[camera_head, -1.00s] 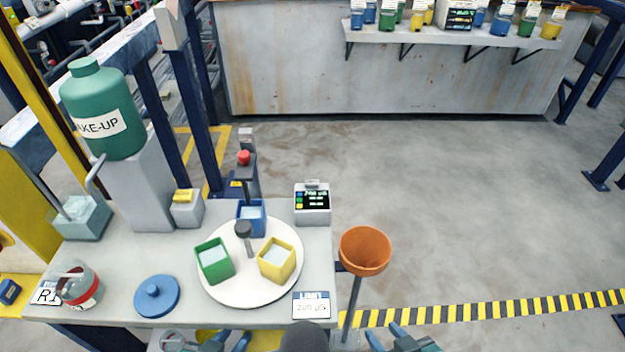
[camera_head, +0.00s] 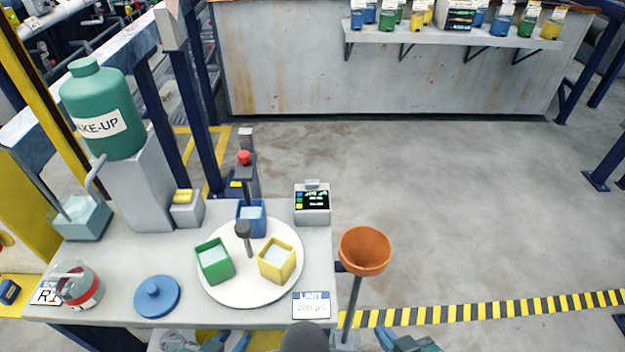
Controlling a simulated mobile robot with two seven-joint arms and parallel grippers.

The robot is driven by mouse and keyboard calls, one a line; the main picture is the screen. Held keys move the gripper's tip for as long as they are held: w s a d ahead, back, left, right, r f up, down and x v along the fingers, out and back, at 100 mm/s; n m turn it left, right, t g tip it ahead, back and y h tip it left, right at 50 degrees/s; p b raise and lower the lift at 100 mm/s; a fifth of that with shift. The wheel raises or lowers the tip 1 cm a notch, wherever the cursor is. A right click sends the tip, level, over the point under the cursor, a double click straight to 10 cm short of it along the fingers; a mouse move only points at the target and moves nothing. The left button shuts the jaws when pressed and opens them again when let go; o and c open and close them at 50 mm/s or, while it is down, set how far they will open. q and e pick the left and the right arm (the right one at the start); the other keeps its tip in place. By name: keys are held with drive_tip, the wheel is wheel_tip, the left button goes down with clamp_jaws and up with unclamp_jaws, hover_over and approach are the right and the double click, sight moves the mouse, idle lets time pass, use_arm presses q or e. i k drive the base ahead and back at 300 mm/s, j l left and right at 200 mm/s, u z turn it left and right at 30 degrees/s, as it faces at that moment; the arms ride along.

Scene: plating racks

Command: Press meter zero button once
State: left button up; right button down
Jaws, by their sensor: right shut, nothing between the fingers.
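The meter (camera_head: 312,203) is a small pale box with a dark, lit display and a column of small coloured buttons on the display's left side. It stands at the back right corner of the grey bench. The button labels are too small to read, so I cannot tell which one is zero. My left gripper (camera_head: 229,342) is at the bottom edge, in front of the bench, with its blue fingertips apart and nothing seen between them. My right gripper (camera_head: 386,339) is at the bottom edge, right of the funnel stand, shut and empty. Both are well away from the meter.
A white turntable (camera_head: 225,292) holds green, yellow and blue cups left of the meter. An orange funnel (camera_head: 365,250) on a stand rises between my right gripper and the meter. A limit card (camera_head: 311,305) lies at the bench's front right corner. Open floor lies right.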

sight(309, 182)
drive_tip(key=k+l+u, duration=0.1)
drive_tip(key=k+u, duration=0.2)
drive_tip(key=k, duration=0.2)
drive_tip(key=l+u, duration=0.2)
drive_tip(key=u, duration=0.2)
drive_tip(key=l+u, duration=0.2)
drive_tip(key=u, duration=0.15)
